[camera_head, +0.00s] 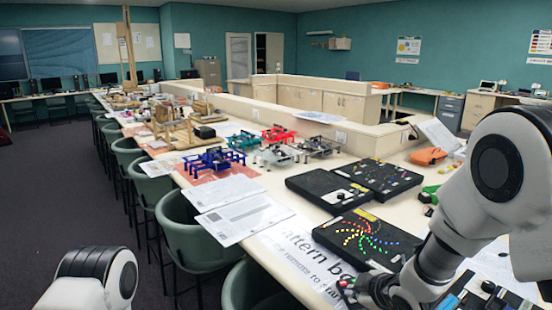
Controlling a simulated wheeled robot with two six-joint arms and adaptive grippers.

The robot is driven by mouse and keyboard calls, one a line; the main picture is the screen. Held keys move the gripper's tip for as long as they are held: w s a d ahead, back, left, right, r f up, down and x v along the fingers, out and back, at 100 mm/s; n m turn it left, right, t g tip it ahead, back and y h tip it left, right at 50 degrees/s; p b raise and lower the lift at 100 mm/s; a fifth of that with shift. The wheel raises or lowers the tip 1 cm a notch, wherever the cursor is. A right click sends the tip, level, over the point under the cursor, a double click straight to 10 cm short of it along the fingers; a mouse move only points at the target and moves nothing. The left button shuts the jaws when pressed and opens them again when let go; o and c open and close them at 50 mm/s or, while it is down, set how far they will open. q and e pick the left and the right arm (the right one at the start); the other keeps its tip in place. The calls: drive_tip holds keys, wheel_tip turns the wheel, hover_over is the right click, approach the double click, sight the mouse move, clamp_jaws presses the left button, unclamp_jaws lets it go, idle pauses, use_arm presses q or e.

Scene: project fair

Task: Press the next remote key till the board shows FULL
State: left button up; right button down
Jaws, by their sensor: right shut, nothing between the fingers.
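The pattern board (325,236) is a black panel lying on the counter in the camera_head view. Its dots curve out from the middle in green, yellow, orange, red and blue. I cannot read the word FULL on it. My right gripper (346,291) is shut and empty, low at the near edge of the board, over the counter's front part. I cannot make out a remote or its keys for certain; my right gripper and arm cover part of this area. My left arm shows at the bottom left, but its gripper is out of view.
A printed sheet (291,250) lies left of the board, with white papers (243,218) farther left. Two other black panels (310,183) (398,174) lie behind. A dark panel with a knob (487,287) is partly behind my right arm. Green chairs (190,235) line the counter's left side.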

sight(354, 302)
drive_tip(key=shift+f, duration=0.2)
idle(0.4)
drive_tip(key=shift+r+p, duration=0.5)
drive_tip(key=shift+r, duration=0.15)
drive_tip(key=shift+r, duration=0.1)
wheel_tip(354, 302, up, 6)
drive_tip(key=p, duration=0.5)
drive_tip(key=shift+p, duration=0.3)
